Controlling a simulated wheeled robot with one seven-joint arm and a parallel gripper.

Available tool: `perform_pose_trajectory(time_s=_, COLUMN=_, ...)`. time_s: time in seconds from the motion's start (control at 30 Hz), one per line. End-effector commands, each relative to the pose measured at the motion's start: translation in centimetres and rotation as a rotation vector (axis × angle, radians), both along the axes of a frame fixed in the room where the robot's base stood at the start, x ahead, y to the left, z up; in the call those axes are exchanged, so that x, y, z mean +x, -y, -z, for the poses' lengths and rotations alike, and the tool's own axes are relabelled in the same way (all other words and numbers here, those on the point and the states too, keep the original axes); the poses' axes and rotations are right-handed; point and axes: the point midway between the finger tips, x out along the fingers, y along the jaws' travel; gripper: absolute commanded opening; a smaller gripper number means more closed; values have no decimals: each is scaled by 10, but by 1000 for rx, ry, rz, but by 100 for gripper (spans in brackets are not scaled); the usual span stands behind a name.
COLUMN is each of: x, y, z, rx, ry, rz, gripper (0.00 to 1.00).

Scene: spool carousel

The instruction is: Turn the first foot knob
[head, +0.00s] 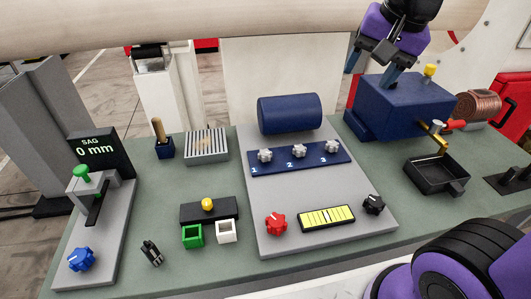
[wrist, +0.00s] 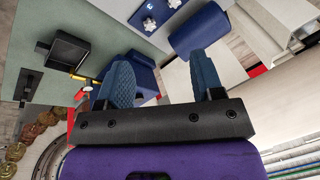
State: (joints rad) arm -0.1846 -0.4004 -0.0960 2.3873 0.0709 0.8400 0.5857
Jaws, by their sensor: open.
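Three silver star-shaped knobs sit in a row on a dark blue plate (head: 318,160) on the grey panel. The knob marked 1 (head: 265,156) is the leftmost, with the knob marked 2 (head: 299,151) and the knob marked 3 (head: 332,146) to its right. My gripper (head: 374,68) is up at the top right in the head view, above the blue box and well away from the knobs. Its two blue fingers are apart with nothing between them. In the wrist view my gripper (wrist: 162,62) also shows empty, with silver knobs (wrist: 146,25) partly visible at the top.
A blue cylinder (head: 290,113) lies behind the knobs. A blue box (head: 405,105) with a yellow knob stands right of them, beside a black tray (head: 437,174). A red knob (head: 276,223), yellow gauge (head: 326,217) and black knob (head: 373,204) are in front. A large beige beam (head: 200,24) crosses above.

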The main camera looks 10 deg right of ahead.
Motion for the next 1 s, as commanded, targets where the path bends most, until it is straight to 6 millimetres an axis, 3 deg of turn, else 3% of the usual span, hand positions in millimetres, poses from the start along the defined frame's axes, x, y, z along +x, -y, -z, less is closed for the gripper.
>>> perform_pose_trajectory(time_s=0.27, x=67, y=-34, z=40, rx=104, ry=-152, rz=324, gripper=61)
perform_pose_trajectory(time_s=0.5, x=117, y=-69, z=88, rx=136, ry=-259, rz=629, gripper=61)
perform_pose_trajectory(time_s=0.8, x=164, y=-115, z=165, rx=121, ry=-336, rz=1012, gripper=61)
perform_pose_trajectory(time_s=1.0, x=181, y=-138, z=208, rx=100, ry=-342, rz=1207, gripper=61)
